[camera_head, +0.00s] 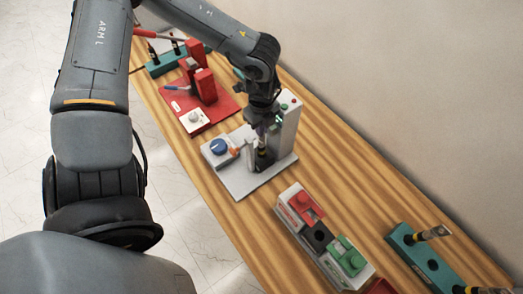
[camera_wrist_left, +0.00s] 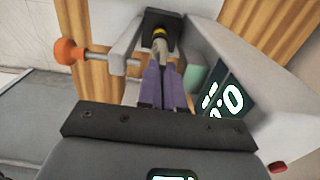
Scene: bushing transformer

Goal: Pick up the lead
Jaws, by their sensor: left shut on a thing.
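The lead (camera_head: 262,157), dark with a yellow band, stands about upright in the grey test stand (camera_head: 245,183) in the middle of the table. My left gripper (camera_head: 263,132) reaches down from above and is shut on the lead's top. The lead's lower end is hidden in the wrist view. My right gripper does not show.
The stand's tall housing (camera_head: 287,125) is close beside the gripper, with an orange-knobbed screw (camera_wrist_left: 70,51) on the other side. A red fixture (camera_head: 205,90) lies behind. A red-and-green button box (camera_head: 320,237) and a teal rack (camera_head: 425,262) stand nearer.

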